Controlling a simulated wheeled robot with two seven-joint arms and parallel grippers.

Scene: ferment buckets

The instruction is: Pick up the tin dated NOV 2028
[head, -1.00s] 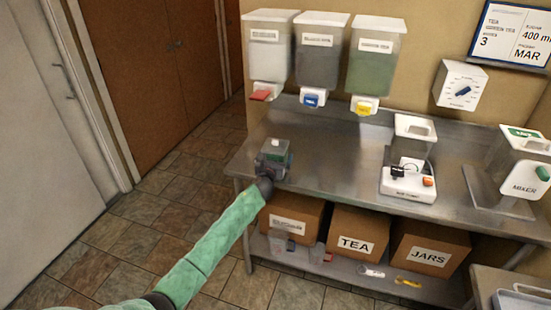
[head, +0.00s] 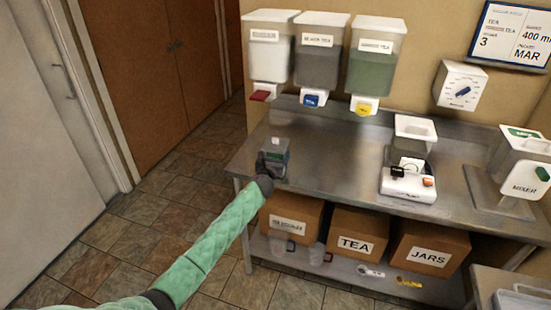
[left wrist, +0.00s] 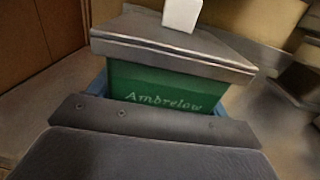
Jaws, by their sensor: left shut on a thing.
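A tin (head: 275,145) with a grey lid and a pale knob is at the left end of the steel counter. In the left wrist view the tin (left wrist: 165,85) is green and reads "Ambrelow"; no date shows on this face. My left gripper (head: 270,164) is shut on the tin from the front. Its dark fingers (left wrist: 160,118) cover the tin's lower part. The tin looks upright; I cannot tell whether it touches the counter. My right gripper is not in view.
Three dispensers (head: 318,62) hang above the counter (head: 330,160). A scale (head: 408,183) and a mixer (head: 525,175) stand to the right. Boxes marked TEA (head: 356,233) and JARS (head: 430,248) sit on the shelf below. The counter between tin and scale is clear.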

